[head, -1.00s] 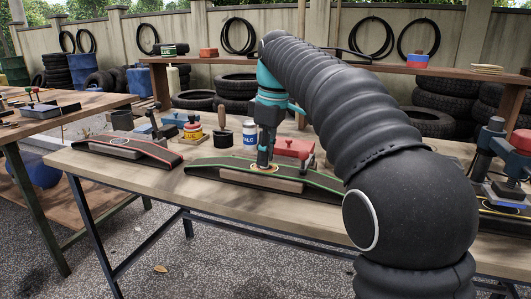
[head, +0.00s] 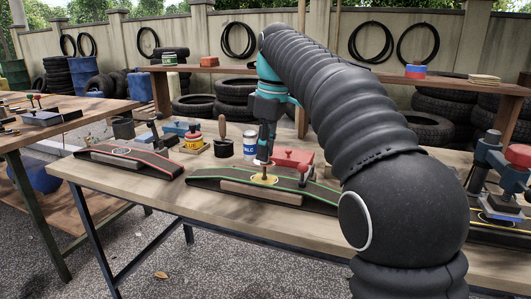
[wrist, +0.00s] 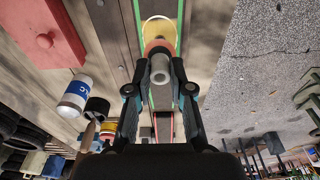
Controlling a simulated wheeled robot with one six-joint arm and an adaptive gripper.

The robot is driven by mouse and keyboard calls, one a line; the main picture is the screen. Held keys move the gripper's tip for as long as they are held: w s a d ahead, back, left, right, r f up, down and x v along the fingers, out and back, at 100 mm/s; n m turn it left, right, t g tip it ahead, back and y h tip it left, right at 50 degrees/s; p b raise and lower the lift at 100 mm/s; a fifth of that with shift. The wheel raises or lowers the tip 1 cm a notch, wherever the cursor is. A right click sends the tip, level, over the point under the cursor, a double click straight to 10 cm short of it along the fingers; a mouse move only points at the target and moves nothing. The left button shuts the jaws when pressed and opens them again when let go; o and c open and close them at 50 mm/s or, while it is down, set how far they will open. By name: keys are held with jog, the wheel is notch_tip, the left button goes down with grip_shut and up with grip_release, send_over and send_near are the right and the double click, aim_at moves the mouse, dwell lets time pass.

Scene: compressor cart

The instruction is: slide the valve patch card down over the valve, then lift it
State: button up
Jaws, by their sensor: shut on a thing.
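My gripper (head: 264,158) is over the middle of the green-edged strip (head: 315,199) on the bench. In the wrist view, my gripper (wrist: 160,72) is shut around a grey cylinder (wrist: 159,70) with an orange-red collar (wrist: 155,47) beyond it. I take this held piece to be the valve patch card; its full shape is hidden. A yellow disc (head: 264,180) lies on the strip, and it also shows in the wrist view (wrist: 157,30). A short dark upright stem (head: 264,171), seemingly the valve, stands at the disc's middle. Contact between stem and held piece cannot be told.
A red block (head: 293,158) stands close right of my gripper. A red-edged strip (head: 125,158) lies left. Bare bench top shows in front of the strips.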

notch_tip(320, 180, up, 6)
dwell(1.0)
jog(key=shift+r, duration=0.1)
dwell(0.4)
jog(key=shift+a, duration=0.1)
